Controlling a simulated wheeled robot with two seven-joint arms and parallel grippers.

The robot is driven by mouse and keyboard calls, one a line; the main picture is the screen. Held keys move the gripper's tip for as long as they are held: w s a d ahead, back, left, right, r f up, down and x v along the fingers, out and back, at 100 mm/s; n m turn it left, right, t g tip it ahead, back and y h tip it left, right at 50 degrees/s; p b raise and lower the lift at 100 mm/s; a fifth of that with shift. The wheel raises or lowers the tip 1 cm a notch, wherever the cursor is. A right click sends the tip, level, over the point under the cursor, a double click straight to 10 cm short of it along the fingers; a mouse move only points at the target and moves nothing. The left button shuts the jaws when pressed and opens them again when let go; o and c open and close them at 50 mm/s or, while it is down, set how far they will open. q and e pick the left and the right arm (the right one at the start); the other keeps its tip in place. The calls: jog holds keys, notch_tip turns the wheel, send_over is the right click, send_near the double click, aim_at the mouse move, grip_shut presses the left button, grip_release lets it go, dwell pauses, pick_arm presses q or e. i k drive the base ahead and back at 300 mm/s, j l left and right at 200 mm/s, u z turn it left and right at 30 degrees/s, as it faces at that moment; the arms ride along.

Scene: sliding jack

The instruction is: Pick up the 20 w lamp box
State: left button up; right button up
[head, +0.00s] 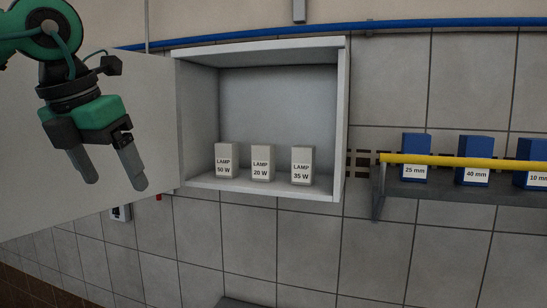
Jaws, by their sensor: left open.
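My left gripper (116,185) is open and empty, fingers pointing down, in front of the open cabinet door and left of the boxes. My right gripper is not in view.
The white cabinet door (60,190) is swung open to the left. A dark shelf (400,189) on the right holds blue boxes (414,141) behind a yellow rail (450,159). A blue pipe (420,23) runs above. The cabinet space above the lamp boxes is empty.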

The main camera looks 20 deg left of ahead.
aim_at(263, 155)
jog(key=i, duration=1.3)
